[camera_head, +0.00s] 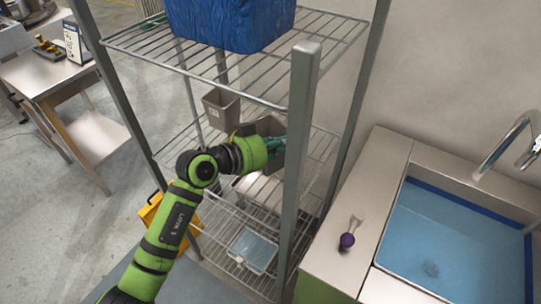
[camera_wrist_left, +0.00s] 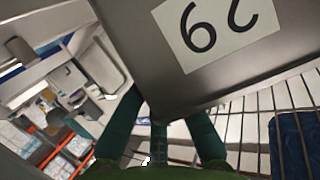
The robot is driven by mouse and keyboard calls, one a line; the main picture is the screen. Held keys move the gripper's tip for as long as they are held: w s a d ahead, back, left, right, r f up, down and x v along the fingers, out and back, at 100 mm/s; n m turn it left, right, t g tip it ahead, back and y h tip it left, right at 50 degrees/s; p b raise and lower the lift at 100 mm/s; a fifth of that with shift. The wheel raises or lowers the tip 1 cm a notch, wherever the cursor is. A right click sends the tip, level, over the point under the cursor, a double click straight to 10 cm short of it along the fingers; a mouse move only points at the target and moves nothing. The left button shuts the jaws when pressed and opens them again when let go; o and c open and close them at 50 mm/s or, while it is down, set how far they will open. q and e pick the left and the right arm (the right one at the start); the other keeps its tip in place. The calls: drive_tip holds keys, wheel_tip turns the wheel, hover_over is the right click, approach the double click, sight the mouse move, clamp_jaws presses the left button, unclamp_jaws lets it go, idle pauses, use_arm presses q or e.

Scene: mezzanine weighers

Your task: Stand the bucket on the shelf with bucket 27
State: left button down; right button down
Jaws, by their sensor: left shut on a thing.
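A grey-brown bucket (camera_head: 268,127) is in my left gripper (camera_head: 270,146), inside the wire rack at about the middle shelf. My left gripper is shut on it, with its fingers partly hidden by the bucket and a rack post. In the left wrist view the bucket (camera_wrist_left: 140,50) fills the top and carries a white label with a 6-like and a 2-like figure, perhaps 29 upside down. A second grey-brown bucket (camera_head: 221,107) with a small label, too small to read, stands to its left. I cannot tell whether the held bucket touches the middle shelf (camera_head: 318,160). My right gripper is not in view.
A rack post (camera_head: 299,150) stands close in front of the held bucket. A large blue container (camera_head: 230,22) sits on the upper shelf. A clear box (camera_head: 252,250) and metal trays are lower down. A counter (camera_head: 352,200) with a sink lies right.

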sight(272, 161)
use_arm(q)
drive_tip(key=shift+s+a+f, duration=0.1)
drive_tip(key=shift+a+f, duration=0.65)
drive_tip(key=shift+a, duration=0.35)
drive_tip(key=shift+f, duration=1.9)
drive_tip(key=c, duration=1.4)
unclamp_jaws()
drive_tip(key=shift+f, duration=0.2)
drive_tip(key=shift+s, duration=0.1)
drive_tip(key=shift+r, duration=0.15)
drive_tip(key=b+v, duration=0.1)
drive_tip(key=v, duration=1.1)
